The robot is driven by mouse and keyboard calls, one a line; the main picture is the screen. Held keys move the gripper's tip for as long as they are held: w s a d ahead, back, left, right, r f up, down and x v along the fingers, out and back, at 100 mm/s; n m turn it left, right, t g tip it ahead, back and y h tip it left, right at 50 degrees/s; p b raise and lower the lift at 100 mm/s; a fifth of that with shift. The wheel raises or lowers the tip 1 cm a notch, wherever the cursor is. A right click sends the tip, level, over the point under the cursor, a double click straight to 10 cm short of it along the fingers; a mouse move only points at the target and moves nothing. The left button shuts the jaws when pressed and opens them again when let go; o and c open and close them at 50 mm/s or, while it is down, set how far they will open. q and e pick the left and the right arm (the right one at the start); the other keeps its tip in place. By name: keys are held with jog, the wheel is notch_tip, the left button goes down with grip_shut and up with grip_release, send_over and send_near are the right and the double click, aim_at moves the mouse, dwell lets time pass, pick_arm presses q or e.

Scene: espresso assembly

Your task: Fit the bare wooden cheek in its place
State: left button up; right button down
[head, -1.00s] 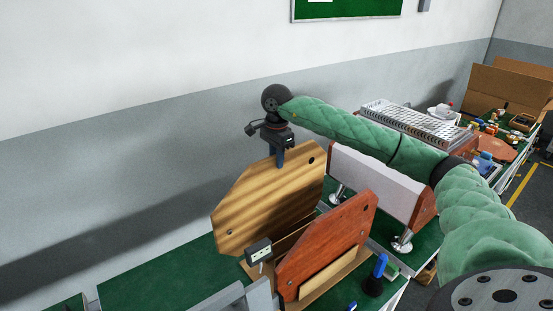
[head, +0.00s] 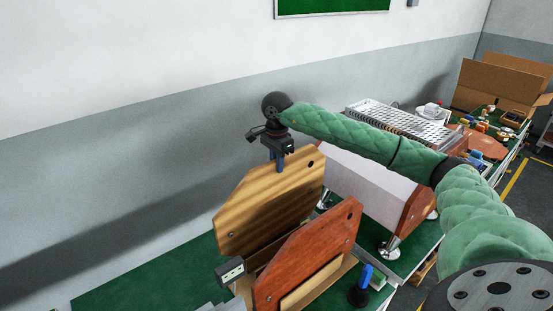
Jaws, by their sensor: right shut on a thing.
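The bare wooden cheek (head: 262,208) is a pale striped wood panel with cut corners and a small hole near its upper right corner. My right gripper (head: 279,162) is shut on its top edge and holds it upright. The cheek's lower edge is hidden behind a red-brown cheek (head: 308,255), which stands in a light wooden holder (head: 312,285). The espresso machine's pale body (head: 362,185) stands behind and to the right on metal feet, with a red-brown cheek (head: 415,212) on its near right end. My left gripper is not in view.
A small box with a pale face (head: 230,270) sits by the holder. A blue-handled tool (head: 362,285) stands right of it. A cardboard box (head: 490,85) and several small parts are at the far right. Green bench top (head: 150,275) is clear at left.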

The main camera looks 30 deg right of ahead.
jog(key=c, duration=2.1)
grip_release()
jog(key=shift+r, duration=0.1)
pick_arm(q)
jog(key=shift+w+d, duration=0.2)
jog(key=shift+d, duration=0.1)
pick_arm(e)
grip_shut()
pick_arm(q)
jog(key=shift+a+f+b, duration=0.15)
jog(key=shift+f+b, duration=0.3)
jog(key=shift+b, duration=0.1)
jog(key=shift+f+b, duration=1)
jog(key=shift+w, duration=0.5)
pick_arm(e)
jog(key=shift+f, duration=0.35)
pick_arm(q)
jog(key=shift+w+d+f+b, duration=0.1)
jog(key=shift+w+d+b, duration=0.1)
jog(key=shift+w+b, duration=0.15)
pick_arm(e)
jog(key=shift+f, duration=0.2)
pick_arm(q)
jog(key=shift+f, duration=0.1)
pick_arm(e)
jog(key=shift+f, duration=0.1)
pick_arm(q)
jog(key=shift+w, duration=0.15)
